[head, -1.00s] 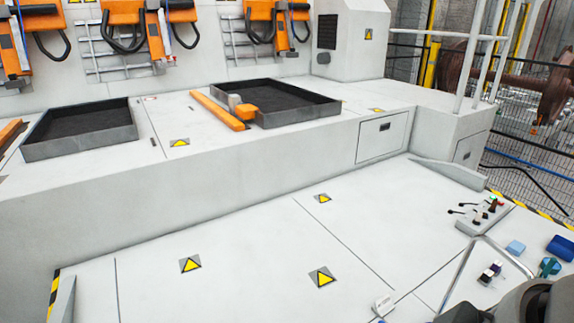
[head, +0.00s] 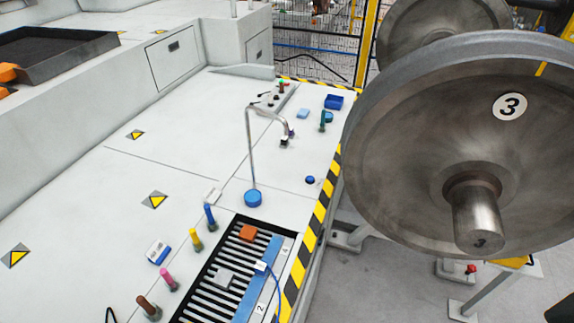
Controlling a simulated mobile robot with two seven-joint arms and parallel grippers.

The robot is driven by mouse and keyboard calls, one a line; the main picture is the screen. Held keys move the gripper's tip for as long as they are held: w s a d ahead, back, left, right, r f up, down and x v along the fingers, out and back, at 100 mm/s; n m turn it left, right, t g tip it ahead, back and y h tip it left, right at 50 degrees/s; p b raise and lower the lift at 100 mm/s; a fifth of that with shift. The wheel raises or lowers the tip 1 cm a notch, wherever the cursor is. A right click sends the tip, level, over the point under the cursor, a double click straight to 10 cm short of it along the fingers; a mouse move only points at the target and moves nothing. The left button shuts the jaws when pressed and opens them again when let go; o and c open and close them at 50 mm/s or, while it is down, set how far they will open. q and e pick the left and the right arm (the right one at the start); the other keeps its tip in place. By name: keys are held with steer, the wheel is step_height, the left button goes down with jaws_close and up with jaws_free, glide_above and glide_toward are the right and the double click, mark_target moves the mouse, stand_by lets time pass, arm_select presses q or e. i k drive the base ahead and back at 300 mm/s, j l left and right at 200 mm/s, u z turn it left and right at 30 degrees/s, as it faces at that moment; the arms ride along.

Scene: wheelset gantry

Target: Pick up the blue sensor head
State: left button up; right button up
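Several blue items are in the head view, and I cannot tell for sure which is the blue sensor head. A small round blue piece (head: 310,180) lies alone on the white deck near the striped edge. A blue disc (head: 253,198) sits at the foot of a thin bent metal rod (head: 250,145). A small blue-and-white piece with a blue cable (head: 262,267) rests on the blue bar (head: 240,307) beside the slotted rack. A blue-and-white box (head: 158,251) lies left of the rack. Neither gripper is in view.
A large steel wheel (head: 400,150) marked 3 fills the right side, beside the striped deck edge (head: 318,215). Upright coloured pegs, among them a yellow one (head: 196,239), line the slotted rack (head: 207,298). A blue bin (head: 333,101) stands farther back.

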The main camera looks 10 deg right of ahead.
mark_target(261, 268)
steer(key=l+u, duration=0.45)
steer(key=l, duration=0.25)
steer(key=j+z, duration=0.5)
steer(key=j, duration=0.25)
steer(key=j+z, duration=0.45)
steer(key=j, duration=0.3)
steer(key=k, duration=0.65)
steer(key=i+j+z, duration=0.5)
steer(key=z, duration=0.15)
steer(key=i+j+z, duration=0.5)
steer(key=j+z, duration=0.15)
steer(key=j, duration=0.2)
steer(key=i+j+z, duration=0.15)
steer(key=j+z, duration=0.2)
steer(key=j, duration=0.05)
